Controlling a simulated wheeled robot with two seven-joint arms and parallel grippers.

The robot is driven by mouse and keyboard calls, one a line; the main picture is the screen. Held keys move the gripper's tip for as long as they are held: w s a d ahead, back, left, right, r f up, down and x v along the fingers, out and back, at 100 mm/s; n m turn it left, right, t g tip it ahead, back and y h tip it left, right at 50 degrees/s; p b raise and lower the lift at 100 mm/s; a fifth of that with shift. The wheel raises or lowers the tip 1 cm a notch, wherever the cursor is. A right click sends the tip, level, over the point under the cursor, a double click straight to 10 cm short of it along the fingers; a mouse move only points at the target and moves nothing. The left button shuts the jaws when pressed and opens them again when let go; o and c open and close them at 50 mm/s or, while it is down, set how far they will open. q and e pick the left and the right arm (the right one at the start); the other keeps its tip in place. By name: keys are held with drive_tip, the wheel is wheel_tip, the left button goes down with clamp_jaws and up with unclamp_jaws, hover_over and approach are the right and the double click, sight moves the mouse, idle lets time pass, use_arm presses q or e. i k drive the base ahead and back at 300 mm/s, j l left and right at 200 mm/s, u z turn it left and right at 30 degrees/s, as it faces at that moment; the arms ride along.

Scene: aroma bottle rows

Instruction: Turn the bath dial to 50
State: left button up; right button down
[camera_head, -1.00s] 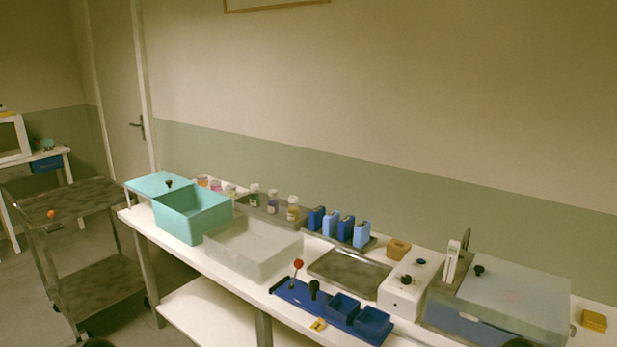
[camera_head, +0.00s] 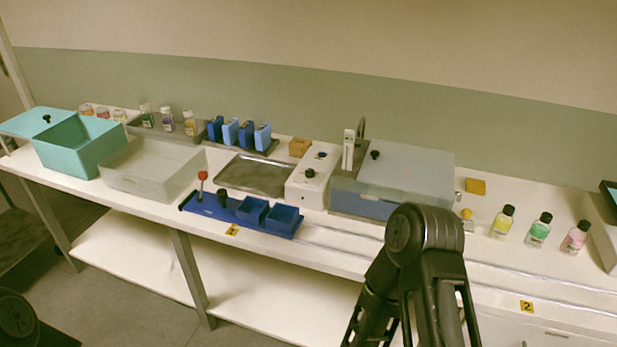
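The water bath (camera_head: 400,180) is a box with a translucent grey lid and a blue lower front, on the white bench right of centre. A white control unit (camera_head: 304,187) stands against its left side. On its top are a black dial (camera_head: 310,173) and a second dark knob (camera_head: 322,155) behind it. The dial's markings are too small to read. A white thermometer-like display (camera_head: 348,149) stands at the bath's back left. A black arm of mine rises in front of the bath at the lower right, apart from the dial. No gripper fingertips show clearly.
A blue tray (camera_head: 218,210) with a red-topped lever and small bins sits in front of the control unit. A metal tray (camera_head: 257,175) lies left of it. Several small bottles (camera_head: 540,229) stand to the right. The bench's front strip is mostly clear.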

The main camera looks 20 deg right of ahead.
sight(310, 172)
drive_tip(key=z, duration=0.4)
drive_tip(key=i+j+z, duration=0.1)
drive_tip(key=z, duration=0.3)
drive_tip(key=j+z, duration=0.15)
drive_tip(key=z, duration=0.3)
drive_tip(key=j+z, duration=0.1)
drive_tip(key=z, duration=0.3)
drive_tip(key=j+z, duration=0.25)
drive_tip(key=j, duration=0.3)
drive_tip(key=j+z, duration=0.3)
drive_tip(key=j, duration=0.2)
drive_tip(key=k+j+z, duration=0.25)
drive_tip(key=j, duration=0.85)
